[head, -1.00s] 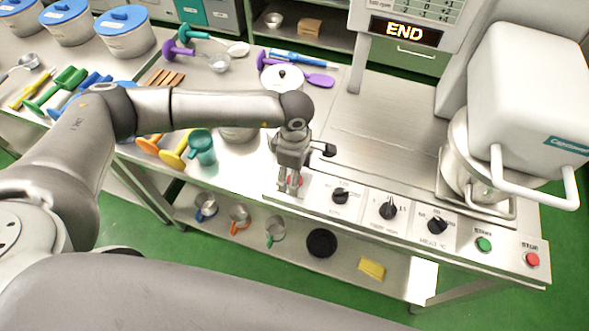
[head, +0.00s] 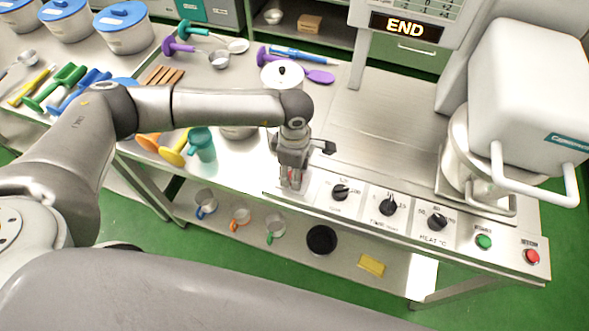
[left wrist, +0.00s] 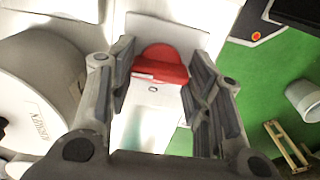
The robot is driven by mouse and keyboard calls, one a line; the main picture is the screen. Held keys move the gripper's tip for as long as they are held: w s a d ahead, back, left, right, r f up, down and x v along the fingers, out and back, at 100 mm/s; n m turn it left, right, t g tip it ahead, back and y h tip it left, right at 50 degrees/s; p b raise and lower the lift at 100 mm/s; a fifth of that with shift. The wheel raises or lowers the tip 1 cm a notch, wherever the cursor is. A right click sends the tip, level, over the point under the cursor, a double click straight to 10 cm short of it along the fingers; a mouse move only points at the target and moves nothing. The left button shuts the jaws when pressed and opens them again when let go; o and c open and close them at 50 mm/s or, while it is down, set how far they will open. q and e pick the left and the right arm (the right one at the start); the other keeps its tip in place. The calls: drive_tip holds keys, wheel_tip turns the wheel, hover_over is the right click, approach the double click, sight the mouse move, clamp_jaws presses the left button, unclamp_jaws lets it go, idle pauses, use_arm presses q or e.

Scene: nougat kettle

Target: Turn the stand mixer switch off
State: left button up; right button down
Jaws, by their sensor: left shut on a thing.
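The red switch (left wrist: 160,66) shows between the two fingers of my left gripper (left wrist: 160,92) in the left wrist view. In the head view my left gripper (head: 291,184) points down at the left end of the control panel (head: 318,204) and is shut on the switch, with its fingers hiding most of it. Whether the switch is on or off cannot be made out. The white stand mixer (head: 525,95) stands at the right over a steel bowl (head: 462,150). The display (head: 406,28) above reads END. My right gripper is not in view.
Dark knobs (head: 388,207), a green button (head: 484,241) and a red button (head: 532,256) line the panel to the right. Steel counter behind the panel is clear.

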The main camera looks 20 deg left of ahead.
use_arm(q)
drive_tip(key=shift+f+n+b, duration=0.25)
drive_tip(key=shift+n+b, duration=0.95)
drive_tip(key=shift+b, duration=0.05)
drive_tip(key=n+b, duration=0.2)
drive_tip(key=shift+n+b, duration=0.3)
drive_tip(key=n+b, duration=0.4)
drive_tip(key=shift+n, duration=0.3)
drive_tip(key=n+b, duration=0.3)
drive_tip(key=n, duration=0.1)
drive_tip(key=shift+r, duration=0.1)
drive_tip(key=shift+r+n+b, duration=0.2)
drive_tip(key=shift+n+b, duration=0.9)
drive_tip(key=shift+n, duration=1)
drive_tip(key=o, duration=1)
